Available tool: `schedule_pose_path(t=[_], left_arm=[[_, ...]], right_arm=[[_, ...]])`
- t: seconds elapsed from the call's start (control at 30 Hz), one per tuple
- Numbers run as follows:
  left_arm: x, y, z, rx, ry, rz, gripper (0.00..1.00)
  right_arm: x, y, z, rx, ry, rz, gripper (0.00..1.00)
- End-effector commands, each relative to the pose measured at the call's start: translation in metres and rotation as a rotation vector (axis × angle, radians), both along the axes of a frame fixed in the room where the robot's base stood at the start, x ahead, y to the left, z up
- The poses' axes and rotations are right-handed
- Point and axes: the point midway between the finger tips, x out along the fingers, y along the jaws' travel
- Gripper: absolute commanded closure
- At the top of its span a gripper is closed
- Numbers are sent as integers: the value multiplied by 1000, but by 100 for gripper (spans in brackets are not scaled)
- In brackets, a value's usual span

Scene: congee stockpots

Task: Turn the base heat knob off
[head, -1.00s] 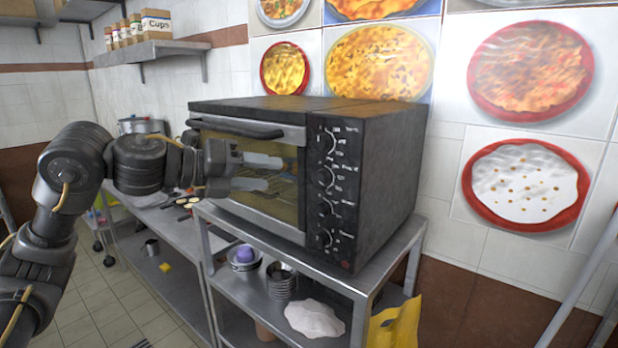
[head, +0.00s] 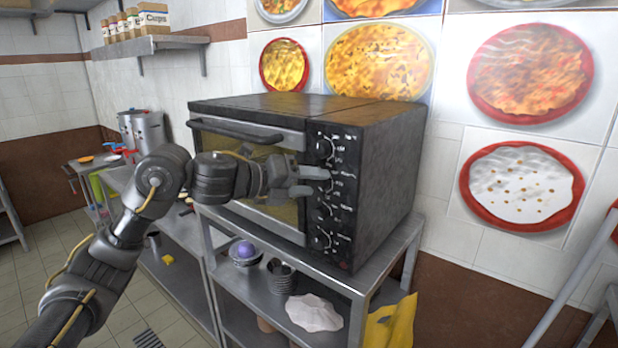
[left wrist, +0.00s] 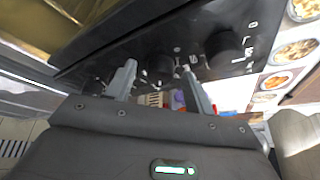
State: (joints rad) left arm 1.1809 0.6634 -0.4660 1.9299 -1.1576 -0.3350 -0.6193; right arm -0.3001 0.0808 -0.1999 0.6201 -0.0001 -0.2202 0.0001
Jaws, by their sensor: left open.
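The black countertop oven (head: 375,160) has a front panel with a column of dark knobs along its right side. The top knob (head: 323,149), a lower knob (head: 323,208) and the bottom knob (head: 322,240) show in the head view. The labels are too small to read, so I cannot tell which is the base heat knob. My left gripper (head: 322,182) is open in front of the second knob from the top, which it largely hides. In the left wrist view a knob (left wrist: 160,66) shows between the fingertips, and a larger-looking knob (left wrist: 224,48) is to the right. Contact cannot be told.
The oven stands on a metal table (head: 362,285) with bowls (head: 282,278) on its lower shelf. The oven door handle (head: 237,130) sticks out left of the panel. A stockpot (head: 143,130) stands at the back left. A yellow bag (head: 390,322) hangs at the table's right.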

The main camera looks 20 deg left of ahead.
Motion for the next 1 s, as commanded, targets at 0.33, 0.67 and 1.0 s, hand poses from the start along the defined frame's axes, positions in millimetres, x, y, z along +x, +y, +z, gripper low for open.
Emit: schedule_pose_path(t=[0.33, 0.67, 1.0], left_arm=[[1, -1, -1, 0, 0, 0, 55], [1, -1, -1, 0, 0, 0, 92], [1, 0, -5, -77, 30, 1, 92]], right_arm=[[0, 2, 0, 2, 0, -1, 64], [0, 2, 0, 2, 0, -1, 64], [0, 2, -11, 2, 0, -1, 64]])
